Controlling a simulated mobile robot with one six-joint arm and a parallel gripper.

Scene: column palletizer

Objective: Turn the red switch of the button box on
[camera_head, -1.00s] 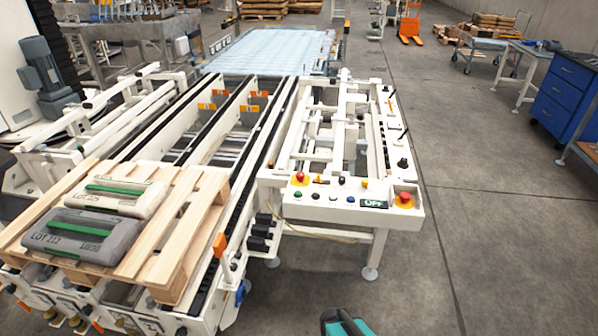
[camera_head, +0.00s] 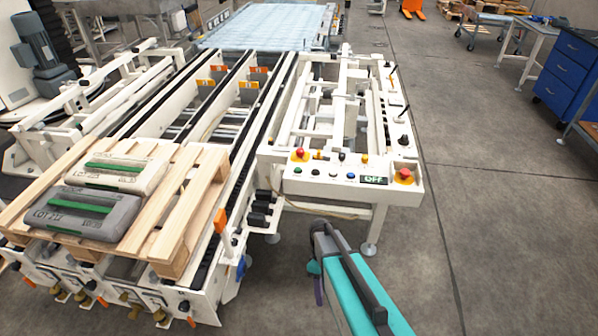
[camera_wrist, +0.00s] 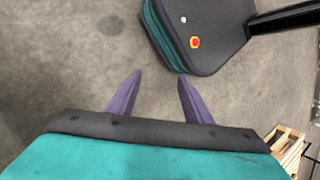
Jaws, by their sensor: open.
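The button box (camera_head: 330,191) is a white panel on the near right end of the white conveyor frame. It carries several small coloured buttons and a dark display reading OFF (camera_head: 374,180). A red knob on yellow (camera_head: 299,155) sits at its left and another (camera_head: 403,176) at its right. I cannot tell which control is the red switch. My gripper (camera_wrist: 156,88) has two purple fingers apart with nothing between them. In the head view my teal arm reaches up from the bottom, in front of and below the box, apart from it. The wrist view does not show the box.
A wooden pallet (camera_head: 188,185) with two bags, one pale (camera_head: 120,166) and one grey (camera_head: 82,215), lies to the left. Conveyor rails run back behind the box. The floor (camera_head: 510,230) to the right is clear. A blue drawer cabinet (camera_head: 568,72) stands far right.

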